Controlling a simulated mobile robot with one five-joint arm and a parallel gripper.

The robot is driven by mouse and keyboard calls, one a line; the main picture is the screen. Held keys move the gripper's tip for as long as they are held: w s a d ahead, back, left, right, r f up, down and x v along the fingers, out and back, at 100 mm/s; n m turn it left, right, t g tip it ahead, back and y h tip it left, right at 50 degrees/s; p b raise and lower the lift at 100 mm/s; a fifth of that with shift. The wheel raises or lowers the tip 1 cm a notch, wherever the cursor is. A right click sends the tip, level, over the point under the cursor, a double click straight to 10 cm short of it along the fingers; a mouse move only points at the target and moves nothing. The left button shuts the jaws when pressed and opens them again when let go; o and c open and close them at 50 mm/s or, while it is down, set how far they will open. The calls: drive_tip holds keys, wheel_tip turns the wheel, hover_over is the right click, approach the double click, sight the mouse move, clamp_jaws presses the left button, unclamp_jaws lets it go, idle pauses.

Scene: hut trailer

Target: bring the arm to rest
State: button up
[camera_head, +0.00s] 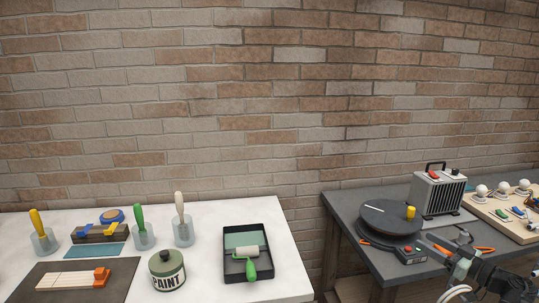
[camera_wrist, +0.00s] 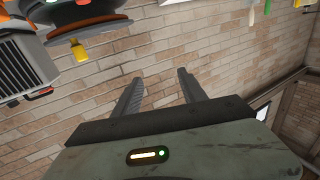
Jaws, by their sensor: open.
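My gripper (camera_wrist: 159,80) is open and empty in the wrist view, with its two dark fingers apart against the brick wall. In the head view my arm shows at the lower right, in front of the dark grey table (camera_head: 350,208). Its jaws are too small and overlapped there to make out clearly. In the picture the arm overlaps the area beside the black turntable (camera_head: 385,216), which has a yellow piece (camera_head: 410,212) on it. I cannot tell the height of the gripper above the table.
A grey heater (camera_head: 437,195) and a wooden board (camera_head: 505,217) with bulbs stand behind my arm. On the white table (camera_head: 205,270) are a green paint tin (camera_head: 167,271), a roller tray (camera_head: 252,238) and several brushes in cups. A gap separates the tables.

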drive_tip(key=w+d+r+m+t+h+p, duration=0.1)
drive_tip(key=w+r+m+t+h, duration=0.25)
drive_tip(key=w+h, duration=0.2)
drive_tip(key=w+d+r+m+t+h, duration=0.1)
drive_tip(key=w+r+m+t+h, duration=0.1)
drive_tip(key=w+m+h, duration=0.4)
drive_tip(key=s+a+f+g+h, duration=0.1)
drive_tip(key=a+f+g, duration=0.2)
drive_tip(key=f, duration=0.2)
drive_tip(key=s+a+f+m+g+h+p, duration=0.1)
drive_tip(key=a+f+g+h, duration=0.1)
drive_tip(key=a+f+g, duration=0.1)
drive_tip(key=s+a+f+m+g+h, duration=0.1)
drive_tip(key=a+f+g, duration=0.2)
drive_tip(key=f+g, duration=0.2)
wheel_tip(320, 180, down, 3)
drive_tip(key=shift+r+m+h, duration=0.1)
drive_tip(key=shift+m+h, duration=0.15)
drive_tip(key=s+a+f+n+g+y, duration=0.3)
drive_tip(key=s+a+f+g, duration=0.2)
drive_tip(key=s+a, duration=0.3)
drive_tip(key=s+a+f+n+g+y+p, duration=0.1)
drive_tip(key=s+a+f+n+g+y, duration=0.1)
drive_tip(key=s+a, duration=0.7)
drive_tip(key=a+f+g+y, duration=0.1)
drive_tip(key=a+f+g, duration=0.1)
drive_tip(key=a, duration=0.6)
drive_tip(key=shift+s+f+n+g, duration=0.3)
drive_tip(key=shift+f+n+g, duration=0.1)
drive_tip(key=shift+f, duration=0.4)
